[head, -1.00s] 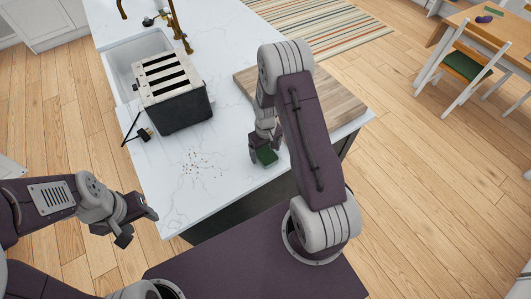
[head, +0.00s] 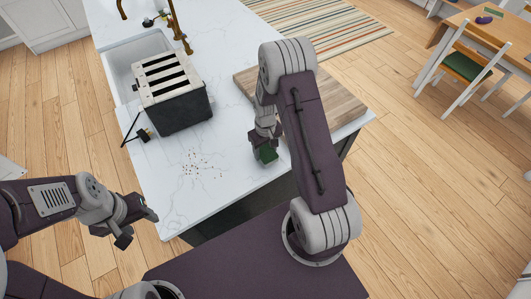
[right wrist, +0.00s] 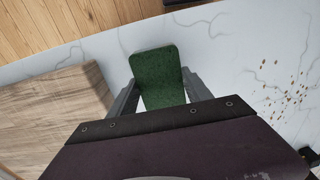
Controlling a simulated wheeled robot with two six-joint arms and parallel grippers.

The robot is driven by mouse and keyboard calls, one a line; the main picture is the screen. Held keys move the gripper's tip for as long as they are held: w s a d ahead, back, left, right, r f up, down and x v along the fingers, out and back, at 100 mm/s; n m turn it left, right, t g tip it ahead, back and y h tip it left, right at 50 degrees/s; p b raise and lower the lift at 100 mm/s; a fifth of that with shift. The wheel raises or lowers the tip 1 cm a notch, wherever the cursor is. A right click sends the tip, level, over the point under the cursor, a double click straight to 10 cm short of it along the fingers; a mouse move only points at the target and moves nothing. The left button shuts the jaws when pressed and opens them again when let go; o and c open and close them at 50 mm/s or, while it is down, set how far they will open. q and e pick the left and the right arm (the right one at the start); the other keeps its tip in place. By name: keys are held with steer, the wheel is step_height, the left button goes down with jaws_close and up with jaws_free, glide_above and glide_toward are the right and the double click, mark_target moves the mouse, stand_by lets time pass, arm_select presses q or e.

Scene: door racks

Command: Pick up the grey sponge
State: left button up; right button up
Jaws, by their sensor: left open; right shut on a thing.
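A sponge (head: 268,155), dark green rather than grey in the pictures, is between the fingers of my right gripper (head: 265,149), near the counter's front edge. The right wrist view shows the green sponge (right wrist: 158,75) gripped from both sides, its flat face toward the camera. My right gripper is shut on it. Whether the sponge is clear of the counter is hard to tell. My left gripper (head: 138,228) is open and empty, off the counter's left front corner.
A black and silver toaster (head: 173,95) stands on the white marble counter (head: 225,130) by the sink (head: 130,62). Crumbs (head: 195,165) lie left of the sponge. A wooden board (head: 335,100) lies to the right. The counter between toaster and board is clear.

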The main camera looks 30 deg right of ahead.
mark_target(264, 153)
steer(key=r, duration=0.2)
steer(key=r+b, duration=0.1)
steer(key=shift+s+a, duration=0.25)
steer(key=shift+a, duration=0.15)
steer(key=s+a+r+b, duration=0.2)
steer(key=s+a+r, duration=0.4)
steer(key=a, duration=0.2)
steer(key=shift+s+a+r, duration=0.15)
steer(key=shift+a+r, duration=0.1)
steer(key=shift+a, duration=0.15)
